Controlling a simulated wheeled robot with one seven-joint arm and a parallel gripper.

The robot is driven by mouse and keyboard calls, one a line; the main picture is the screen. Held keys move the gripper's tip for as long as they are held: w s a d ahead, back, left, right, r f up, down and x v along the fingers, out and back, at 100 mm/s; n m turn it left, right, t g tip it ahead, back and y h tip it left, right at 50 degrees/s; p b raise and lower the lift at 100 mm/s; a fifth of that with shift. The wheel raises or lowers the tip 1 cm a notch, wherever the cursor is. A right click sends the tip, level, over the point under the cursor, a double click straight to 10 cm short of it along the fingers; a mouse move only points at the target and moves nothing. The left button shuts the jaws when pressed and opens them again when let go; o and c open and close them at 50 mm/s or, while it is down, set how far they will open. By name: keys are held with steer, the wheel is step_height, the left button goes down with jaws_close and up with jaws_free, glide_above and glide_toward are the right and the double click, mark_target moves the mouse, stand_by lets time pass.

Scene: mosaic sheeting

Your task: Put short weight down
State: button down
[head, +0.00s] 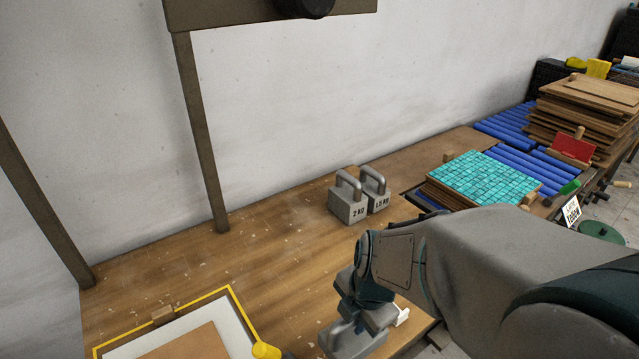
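My gripper (372,312) points down over the front right part of the wooden bench (262,258). A grey block weight (345,343) with a metal handle is directly under it, and the fingers appear closed on its handle. The weight's lower part is cut off by the picture edge, so I cannot tell whether it touches the bench. Its label does not show. Two similar weights stand upright side by side farther back: one marked 2 KG (347,204) and one marked 1.5 KG (377,196).
A yellow-edged frame (172,309) with a white sheet and brown board lies at front left. A yellow-topped object (266,350) is at its corner. Teal mosaic sheets (484,178) and blue rollers (520,160) lie at right. The bench between frame and standing weights is clear.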

steer(key=shift+w+a+f+p, duration=0.2)
steer(key=shift+w+p, duration=0.5)
steer(key=shift+p, duration=0.25)
steer(key=shift+w+a+f+p, duration=0.35)
steer(key=shift+w+a+p, duration=0.1)
steer(key=shift+p, duration=0.3)
steer(key=w+a+f+b, duration=0.3)
steer(key=w+f+b, duration=0.2)
steer(key=f, duration=0.3)
steer(key=shift+w+f, duration=0.25)
steer(key=shift+w, duration=0.35)
steer(key=shift+f, duration=0.1)
steer(key=c, duration=1.2)
jaws_free()
steer(key=shift+o, duration=0.2)
